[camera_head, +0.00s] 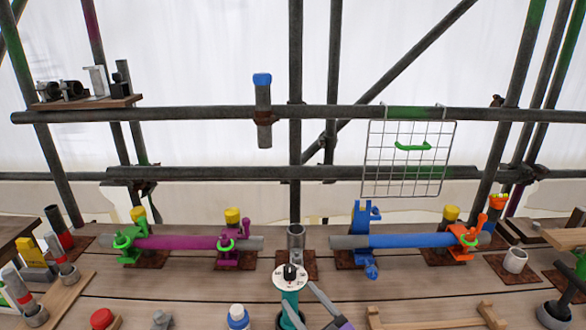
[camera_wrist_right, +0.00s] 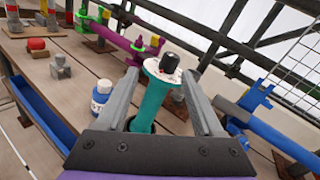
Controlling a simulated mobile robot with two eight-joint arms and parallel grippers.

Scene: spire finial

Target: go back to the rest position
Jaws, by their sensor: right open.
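A white round disc with a black knob (camera_head: 290,274) sits on a teal stem (camera_head: 290,301) at the front middle of the bench. In the right wrist view the teal stem (camera_wrist_right: 153,103) and white disc (camera_wrist_right: 161,70) appear between the two grey fingers. My right gripper (camera_head: 318,298) is at the front edge of the head view, its fingers angled toward the stem. In the wrist view the right gripper (camera_wrist_right: 160,76) is open, fingers apart on either side of the stem; contact cannot be told. My left gripper is not in view.
A magenta tube (camera_head: 185,242) and a blue tube (camera_head: 410,241) lie in clamps behind. A grey upright socket (camera_head: 295,238) stands between them.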

